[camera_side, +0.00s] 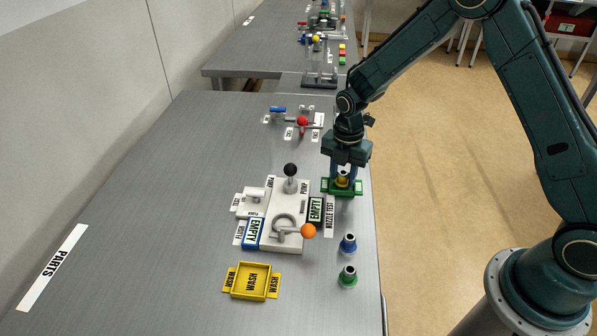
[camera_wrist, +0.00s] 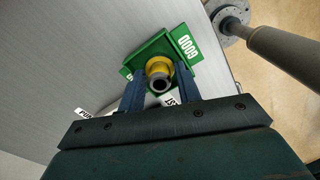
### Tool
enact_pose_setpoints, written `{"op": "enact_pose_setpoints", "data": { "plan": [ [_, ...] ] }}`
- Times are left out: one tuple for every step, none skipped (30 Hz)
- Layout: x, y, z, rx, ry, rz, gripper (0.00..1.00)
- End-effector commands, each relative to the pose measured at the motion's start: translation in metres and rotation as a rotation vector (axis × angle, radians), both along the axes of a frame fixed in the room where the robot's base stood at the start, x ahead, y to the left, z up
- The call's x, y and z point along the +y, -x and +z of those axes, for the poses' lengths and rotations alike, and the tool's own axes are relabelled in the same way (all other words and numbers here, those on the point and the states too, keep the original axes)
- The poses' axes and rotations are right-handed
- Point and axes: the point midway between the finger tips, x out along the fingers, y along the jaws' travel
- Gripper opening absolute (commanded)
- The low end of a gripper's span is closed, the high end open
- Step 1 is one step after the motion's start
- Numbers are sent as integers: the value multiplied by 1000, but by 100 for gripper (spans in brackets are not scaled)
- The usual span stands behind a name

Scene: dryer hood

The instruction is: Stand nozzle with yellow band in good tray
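The nozzle with the yellow band (camera_side: 342,181) is upright at the green good tray (camera_side: 345,192), near the table's right edge. In the wrist view, the nozzle (camera_wrist: 159,73) shows its dark open top and yellow band over the green tray floor (camera_wrist: 150,49). My gripper (camera_side: 343,176) points straight down over the tray. Whether the nozzle's base touches the tray floor is hidden.
A white fixture (camera_side: 290,212) with a black-knobbed lever and an orange-knobbed handle stands left of the tray. A blue-banded nozzle (camera_side: 348,244) and a green-banded nozzle (camera_side: 348,276) stand in front. A yellow wash tray (camera_side: 251,281) is front left.

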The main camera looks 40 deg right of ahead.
Motion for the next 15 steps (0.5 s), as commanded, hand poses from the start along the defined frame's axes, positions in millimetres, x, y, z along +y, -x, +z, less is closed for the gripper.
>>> {"op": "enact_pose_setpoints", "data": {
  "plan": [
    [0, 0, 1, -1, 0, 4, 45],
    [0, 0, 2, -1, 0, 4, 45],
    [0, 0, 4, -1, 0, 4, 45],
    [0, 0, 5, -2, -1, 3, 45],
    [0, -1, 7, -2, -1, 3, 45],
    [0, -1, 10, -3, 0, 3, 45],
    [0, -1, 12, -3, 0, 3, 45],
    [0, -1, 15, -4, -1, 3, 45],
    [0, -1, 18, -3, 0, 3, 45],
    [0, -1, 22, -3, 0, 2, 45],
    [0, -1, 26, -4, -1, 2, 45],
    [0, -1, 31, -4, -1, 2, 45],
    [0, -1, 35, -4, -1, 2, 45],
    [0, -1, 39, -4, -1, 2, 45],
    [0, -1, 46, -5, 0, 2, 45]
  ]
}}
